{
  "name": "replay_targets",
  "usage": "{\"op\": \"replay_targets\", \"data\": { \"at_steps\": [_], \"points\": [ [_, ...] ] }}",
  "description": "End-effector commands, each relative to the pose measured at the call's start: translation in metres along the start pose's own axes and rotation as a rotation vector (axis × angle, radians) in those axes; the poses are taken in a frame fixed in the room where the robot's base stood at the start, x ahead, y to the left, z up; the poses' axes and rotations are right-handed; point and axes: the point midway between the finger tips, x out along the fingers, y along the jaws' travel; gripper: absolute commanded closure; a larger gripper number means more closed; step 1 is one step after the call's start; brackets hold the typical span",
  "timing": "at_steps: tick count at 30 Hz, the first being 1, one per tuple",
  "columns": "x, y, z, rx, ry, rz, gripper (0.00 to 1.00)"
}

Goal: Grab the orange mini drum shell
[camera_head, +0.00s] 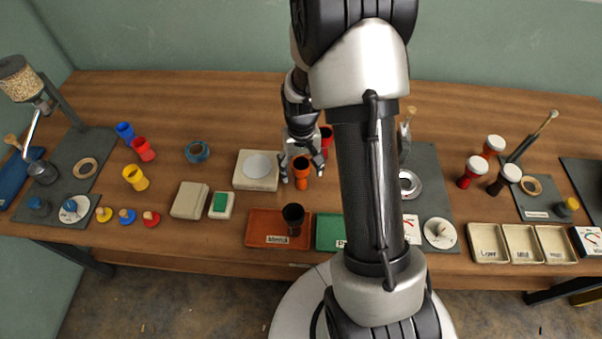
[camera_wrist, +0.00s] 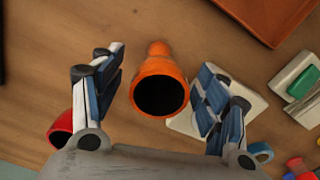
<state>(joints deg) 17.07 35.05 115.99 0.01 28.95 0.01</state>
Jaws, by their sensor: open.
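The orange mini drum shell (camera_head: 301,178) stands upright on the wooden table, near the middle, just behind the brown-orange tray (camera_head: 265,240). My gripper (camera_head: 301,172) is over it with its fingers spread to either side. In the wrist view the orange shell (camera_wrist: 160,85) shows its dark open mouth between the two fingers of my gripper (camera_wrist: 160,80). A gap shows between the shell and each finger. My gripper is open and holds nothing.
A red shell (camera_head: 326,140) stands close behind and right of the orange one; it also shows in the wrist view (camera_wrist: 62,128). A pale scale-like block (camera_head: 243,182) lies close on the left. A black shell (camera_head: 293,216) stands at the tray in front.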

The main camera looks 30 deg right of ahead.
Motion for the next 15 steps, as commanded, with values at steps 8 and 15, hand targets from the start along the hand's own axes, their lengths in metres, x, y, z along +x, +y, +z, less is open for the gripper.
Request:
{"op": "replay_targets", "data": {
  "at_steps": [8,15],
  "points": [
    [-0.001,0.0,-0.0001,0.0,0.0,0.0,0.45],
    [-0.001,0.0,0.0,0.0,0.0,0.0,0.61]
  ]
}}
